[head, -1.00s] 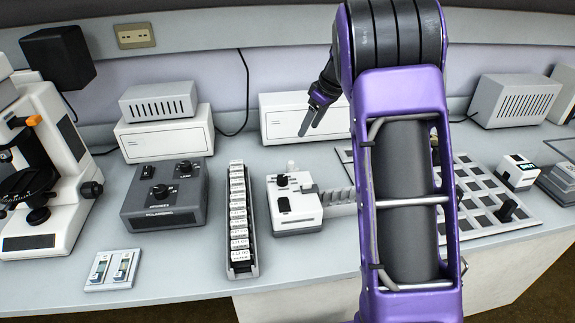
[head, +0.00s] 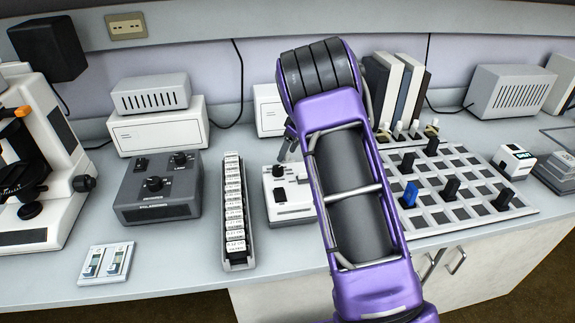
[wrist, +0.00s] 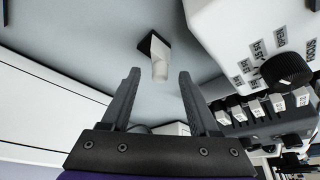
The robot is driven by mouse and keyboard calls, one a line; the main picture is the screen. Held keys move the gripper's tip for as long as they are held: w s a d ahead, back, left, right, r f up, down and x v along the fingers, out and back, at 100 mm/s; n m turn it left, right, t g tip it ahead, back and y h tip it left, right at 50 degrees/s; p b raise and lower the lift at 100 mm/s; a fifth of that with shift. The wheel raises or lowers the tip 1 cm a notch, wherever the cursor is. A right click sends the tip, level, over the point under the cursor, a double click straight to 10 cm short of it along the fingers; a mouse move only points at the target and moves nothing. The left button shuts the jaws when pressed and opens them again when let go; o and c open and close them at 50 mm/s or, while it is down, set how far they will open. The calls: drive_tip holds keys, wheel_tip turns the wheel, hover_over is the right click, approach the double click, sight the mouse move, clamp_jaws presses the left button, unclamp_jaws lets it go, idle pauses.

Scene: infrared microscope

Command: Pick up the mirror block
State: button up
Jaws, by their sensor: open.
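A small block with a white body and a black end, which looks like the mirror block (wrist: 160,58), lies on the grey bench top in the wrist view. It is just beyond my fingertips, roughly midway between them. My gripper (wrist: 159,76) is open and empty, its two dark fingers on either side of the line to the block. In the head view my gripper (head: 289,145) is partly hidden by my arm, behind the white knobbed device (head: 290,200). I cannot make out the block there.
The white knobbed device stands close on the right in the wrist view (wrist: 245,40), and a white cabinet (wrist: 50,110) is on the left. A slotted label rack (head: 234,215), a grey control box (head: 155,190) and a grid tray with several small blocks (head: 470,217) share the bench.

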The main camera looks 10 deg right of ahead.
drive_tip(key=shift+x, duration=0.95)
drive_tip(key=shift+c, duration=0.2)
clamp_jaws()
